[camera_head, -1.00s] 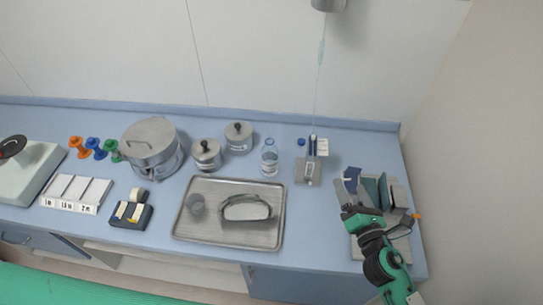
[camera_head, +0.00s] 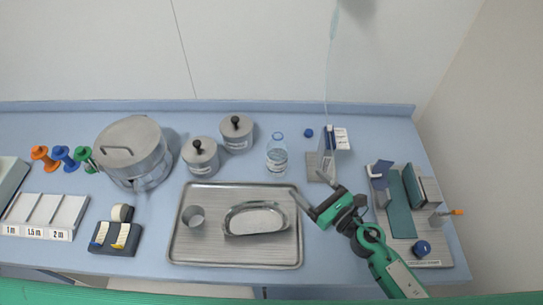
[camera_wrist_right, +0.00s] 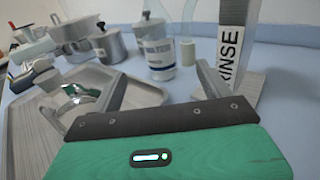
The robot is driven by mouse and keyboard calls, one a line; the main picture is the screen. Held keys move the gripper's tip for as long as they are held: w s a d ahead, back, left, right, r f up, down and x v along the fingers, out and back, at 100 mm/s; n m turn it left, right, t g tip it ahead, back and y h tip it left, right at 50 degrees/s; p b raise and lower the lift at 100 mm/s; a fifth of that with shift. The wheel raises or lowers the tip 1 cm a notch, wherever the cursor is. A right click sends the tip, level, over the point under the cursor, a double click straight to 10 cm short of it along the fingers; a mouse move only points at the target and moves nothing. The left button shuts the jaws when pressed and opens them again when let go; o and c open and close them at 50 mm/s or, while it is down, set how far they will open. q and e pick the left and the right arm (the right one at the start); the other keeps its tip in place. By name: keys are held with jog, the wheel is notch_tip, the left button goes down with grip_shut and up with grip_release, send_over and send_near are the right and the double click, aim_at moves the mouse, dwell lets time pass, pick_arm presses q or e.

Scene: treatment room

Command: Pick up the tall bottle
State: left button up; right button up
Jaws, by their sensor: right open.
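The tall bottle (camera_head: 277,155) is clear with a blue cap and a pale label. It stands upright at the back of the blue counter, behind the steel tray. It also shows in the right wrist view (camera_wrist_right: 158,52), beyond and between my fingertips. My right gripper (camera_head: 314,190) is open and empty near the tray's right edge, in front of the bottle and to its right, apart from it. Its two fingers show in the right wrist view (camera_wrist_right: 160,85). My left gripper is not in view.
The steel tray (camera_head: 180,245) holds a small cup (camera_head: 193,215) and a kidney dish (camera_head: 255,219). A metal stand (camera_head: 325,160) is right of the bottle; the wrist view shows its "RINSE" label (camera_wrist_right: 231,42). Two lidded canisters (camera_head: 237,133) (camera_head: 201,158) stand left. A rack (camera_head: 403,205) stands right.

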aim_at(284, 163)
jog(key=p+x, duration=0.2)
jog(key=x, duration=0.6)
jog(key=shift+w+a+p, duration=0.2)
jog(key=shift+w+p, duration=0.05)
jog(key=shift+p, duration=0.1)
jog(key=shift+f+p+x, duration=0.15)
jog(key=shift+p+x, duration=0.15)
jog(key=shift+x, duration=0.9)
jog(key=shift+f+p+x, duration=0.15)
jog(key=shift+p+x, duration=0.15)
jog(key=shift+x, duration=0.9)
jog(key=shift+s, duration=0.1)
jog(key=shift+c, duration=0.2)
jog(key=c, duration=1.1)
jog(key=shift+c, duration=0.3)
jog(key=shift+r, duration=0.1)
